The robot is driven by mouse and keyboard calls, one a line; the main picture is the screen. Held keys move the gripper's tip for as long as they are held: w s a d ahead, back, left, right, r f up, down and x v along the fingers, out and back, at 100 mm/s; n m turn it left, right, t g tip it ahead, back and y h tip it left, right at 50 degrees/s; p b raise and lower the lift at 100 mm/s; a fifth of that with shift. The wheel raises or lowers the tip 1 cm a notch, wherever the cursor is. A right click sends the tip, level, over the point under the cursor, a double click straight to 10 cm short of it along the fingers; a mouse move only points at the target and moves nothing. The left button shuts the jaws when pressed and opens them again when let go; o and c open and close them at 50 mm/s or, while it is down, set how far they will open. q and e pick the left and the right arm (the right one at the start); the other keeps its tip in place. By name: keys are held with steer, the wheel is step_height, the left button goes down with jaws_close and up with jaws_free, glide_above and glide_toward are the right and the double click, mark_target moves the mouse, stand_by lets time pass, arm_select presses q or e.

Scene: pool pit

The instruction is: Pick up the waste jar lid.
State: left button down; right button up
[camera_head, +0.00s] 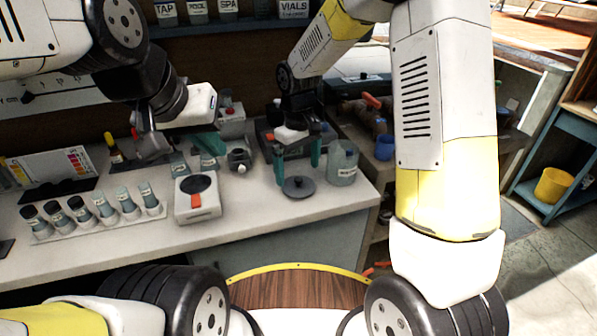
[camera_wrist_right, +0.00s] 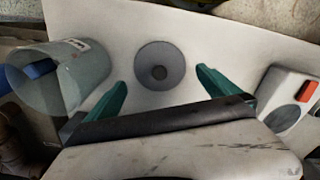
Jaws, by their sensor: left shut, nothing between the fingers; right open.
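The waste jar lid (camera_head: 298,187) is a dark grey disc with a small knob, lying flat on the white counter. In the right wrist view the lid (camera_wrist_right: 159,66) lies ahead of and between the two green fingers. My right gripper (camera_head: 298,166) is open and points down above the lid, apart from it as far as I can tell. Its fingers also show in the right wrist view (camera_wrist_right: 162,90). The clear waste jar (camera_head: 342,163) stands open just right of the lid. My left gripper (camera_head: 213,143) is shut and empty, over the counter's back middle.
A white device with a red-orange part (camera_head: 197,198) sits left of the lid. A rack of several vials (camera_head: 95,215) stands further left. A blue cup (camera_head: 385,147) is beyond the jar. The counter's front edge is close to the lid.

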mark_target(298, 178)
step_height(298, 178, down, 4)
steer(key=shift+f, duration=0.1)
steer(key=c, duration=1.2)
